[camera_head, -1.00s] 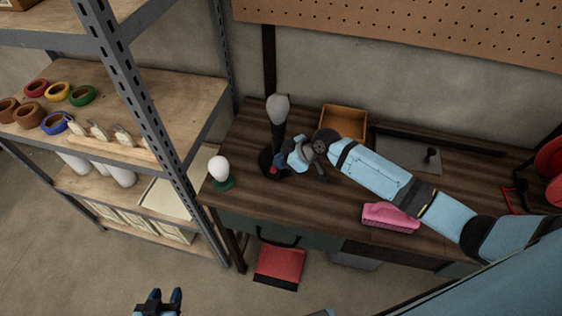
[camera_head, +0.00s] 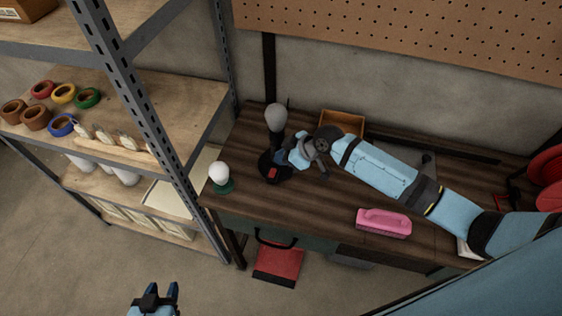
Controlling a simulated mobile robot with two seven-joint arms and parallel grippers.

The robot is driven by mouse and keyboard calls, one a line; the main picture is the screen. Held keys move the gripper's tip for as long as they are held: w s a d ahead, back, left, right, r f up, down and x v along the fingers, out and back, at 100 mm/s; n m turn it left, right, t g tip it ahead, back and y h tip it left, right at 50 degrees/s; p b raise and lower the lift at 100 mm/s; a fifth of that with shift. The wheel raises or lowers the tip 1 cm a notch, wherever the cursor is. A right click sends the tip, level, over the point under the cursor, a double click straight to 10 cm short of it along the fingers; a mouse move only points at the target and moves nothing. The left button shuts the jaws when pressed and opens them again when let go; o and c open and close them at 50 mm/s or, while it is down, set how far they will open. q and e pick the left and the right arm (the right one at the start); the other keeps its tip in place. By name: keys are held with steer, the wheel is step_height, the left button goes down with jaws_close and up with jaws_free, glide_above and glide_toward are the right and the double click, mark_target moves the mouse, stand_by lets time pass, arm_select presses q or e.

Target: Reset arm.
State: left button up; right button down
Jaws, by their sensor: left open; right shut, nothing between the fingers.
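My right arm reaches in from the right over the dark wooden workbench (camera_head: 330,205). Its gripper (camera_head: 283,160) is shut and empty, beside a dark stand with a pale bulb (camera_head: 276,118) on top. I cannot tell whether the gripper touches the stand. My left gripper (camera_head: 154,294) is at the bottom edge, open and empty, above the floor and away from the bench.
A white bulb on a green base (camera_head: 220,176) stands at the bench's left end. A pink brush (camera_head: 384,222) lies near the front edge, and a wooden box (camera_head: 342,121) is behind my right arm. A metal shelf (camera_head: 150,110) with several pots stands left. A red dustpan (camera_head: 278,262) is below the bench.

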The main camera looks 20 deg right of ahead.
steer(key=shift+b+v, duration=0.55)
steer(key=shift+v, duration=3.65)
steer(key=s+a+f+m+t, duration=0.1)
steer(key=s+f, duration=0.1)
steer(key=f, duration=0.1)
steer(key=s+a+f+m+t, duration=0.1)
steer(key=s+f, duration=0.2)
steer(key=s+a+f+m+t, duration=0.1)
steer(key=s+a+f+m, duration=0.1)
steer(key=s, duration=0.1)
steer(key=shift+s+a+f+t+h, duration=0.1)
steer(key=shift+s+f+t+h, duration=0.05)
steer(key=shift+f+t+h, duration=0.2)
arm_select(q)
steer(key=shift+s+d+f, duration=0.1)
steer(key=shift+d+f, duration=0.1)
steer(key=shift+f, duration=0.8)
arm_select(e)
steer(key=s+d+f+m+t+h, duration=0.1)
steer(key=s+f+m+t+h, duration=0.1)
steer(key=s, duration=1)
step_height(320, 180, down, 3)
steer(key=shift+m+h, duration=0.75)
steer(key=shift+m, duration=0.25)
